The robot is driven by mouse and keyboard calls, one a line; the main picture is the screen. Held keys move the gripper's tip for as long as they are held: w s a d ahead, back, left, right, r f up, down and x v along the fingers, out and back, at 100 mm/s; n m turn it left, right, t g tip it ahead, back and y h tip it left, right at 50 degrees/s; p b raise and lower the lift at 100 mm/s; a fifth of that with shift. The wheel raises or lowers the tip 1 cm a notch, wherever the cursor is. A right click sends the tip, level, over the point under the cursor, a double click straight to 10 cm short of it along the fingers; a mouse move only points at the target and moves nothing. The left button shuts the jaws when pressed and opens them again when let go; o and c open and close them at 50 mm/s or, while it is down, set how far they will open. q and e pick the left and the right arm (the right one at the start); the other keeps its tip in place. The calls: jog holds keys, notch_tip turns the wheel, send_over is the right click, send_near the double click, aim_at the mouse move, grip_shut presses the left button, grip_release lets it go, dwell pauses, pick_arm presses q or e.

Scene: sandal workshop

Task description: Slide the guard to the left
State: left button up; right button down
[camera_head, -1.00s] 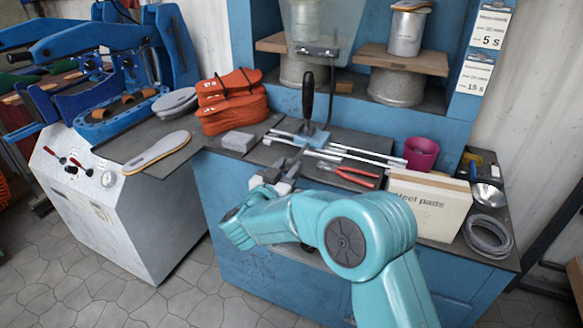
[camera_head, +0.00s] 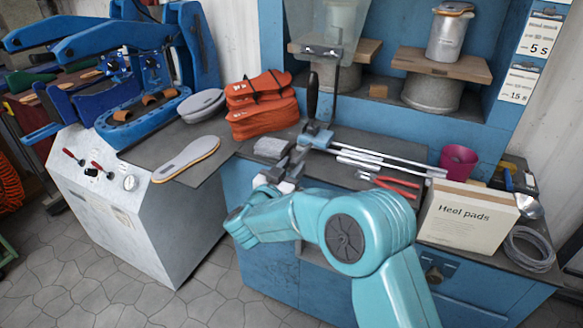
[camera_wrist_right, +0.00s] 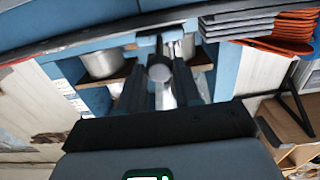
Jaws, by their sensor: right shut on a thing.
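The guard is a translucent panel (camera_head: 340,22) with a dark lower bar, at the upper middle of the head view. A thin dark post runs down from it to a blue carriage (camera_head: 318,138) with an upright black handle (camera_head: 312,95). The carriage sits near the left end of silvery rails (camera_head: 385,160). My right gripper (camera_head: 298,157) is at the carriage's front, shut on a part of the guard. In the right wrist view a round grey knob (camera_wrist_right: 160,72) shows between the fingers of the right gripper (camera_wrist_right: 158,92). My left gripper is out of view.
A sole (camera_head: 187,159) lies farther left.

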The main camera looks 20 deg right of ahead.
jog(key=shift+w+a, duration=0.1)
jog(key=shift+a, duration=0.1)
jog(key=shift+r, duration=0.1)
jog(key=c, duration=0.8)
grip_release()
jog(key=shift+w+a, duration=0.1)
jog(key=shift+a, duration=0.05)
jog(key=shift+d, duration=0.2)
jog(key=v, duration=1.6)
jog(key=shift+s, duration=0.3)
jog(key=shift+a, duration=0.1)
